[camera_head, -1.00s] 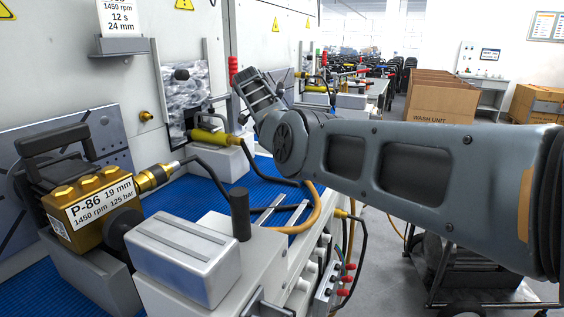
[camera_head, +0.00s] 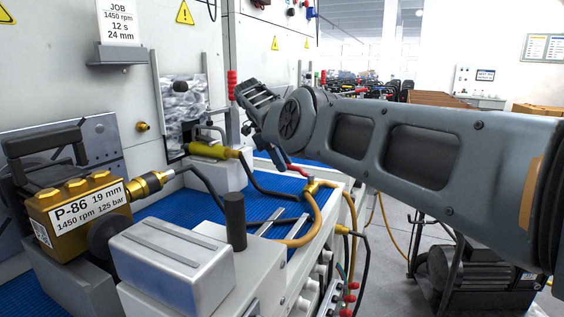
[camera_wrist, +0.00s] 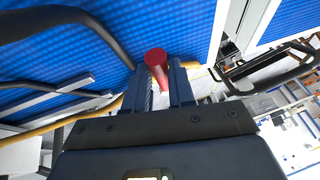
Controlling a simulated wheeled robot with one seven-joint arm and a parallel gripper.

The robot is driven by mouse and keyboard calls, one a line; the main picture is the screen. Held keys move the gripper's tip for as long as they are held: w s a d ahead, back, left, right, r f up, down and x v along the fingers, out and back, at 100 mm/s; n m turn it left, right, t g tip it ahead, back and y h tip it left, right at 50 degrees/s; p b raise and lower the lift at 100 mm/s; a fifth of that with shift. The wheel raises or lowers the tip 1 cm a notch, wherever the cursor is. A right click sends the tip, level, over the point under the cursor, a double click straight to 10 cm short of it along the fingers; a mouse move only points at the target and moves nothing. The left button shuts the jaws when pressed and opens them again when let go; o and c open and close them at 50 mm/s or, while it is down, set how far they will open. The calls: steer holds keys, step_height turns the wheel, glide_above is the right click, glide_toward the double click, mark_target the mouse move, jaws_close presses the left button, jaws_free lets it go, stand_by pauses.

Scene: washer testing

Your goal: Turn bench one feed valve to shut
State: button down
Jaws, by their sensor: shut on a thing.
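The bench one feed valve shows in the head view as a brass body (camera_head: 314,187) with a red lever handle (camera_head: 292,168), by the right edge of the blue-matted bench. A yellow hose joins the brass body. In the wrist view the round red end of the handle (camera_wrist: 156,58) stands between my two dark fingers. My gripper (camera_wrist: 163,88) is shut on the red handle. In the head view my gripper (camera_head: 279,157) reaches down to the handle, with the fingertips partly hidden. The valve's brass body cannot be made out in the wrist view.
A brass pump labelled P-86 (camera_head: 80,211) and a grey block (camera_head: 173,263) with a black upright post (camera_head: 235,221) stand at the left front. Black hoses cross the blue mat (camera_head: 190,207). A dark cart (camera_head: 480,285) stands right of the bench.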

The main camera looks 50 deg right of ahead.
steer(key=shift+d, duration=0.1)
steer(key=c, duration=0.9)
jaws_free()
steer(key=shift+c, duration=0.2)
step_height(320, 180, up, 5)
steer(key=shift+s+f+p, duration=0.15)
steer(key=shift+p, duration=0.45)
steer(key=shift+s+d+r+p, duration=0.35)
steer(key=shift+s+d+p, duration=0.05)
steer(key=shift+p, duration=0.35)
steer(key=s+d+r+p, duration=0.2)
steer(key=s+d+r, duration=0.3)
steer(key=s, duration=0.3)
steer(key=shift+s+d+r+p, duration=0.3)
steer(key=shift+s+d, duration=0.05)
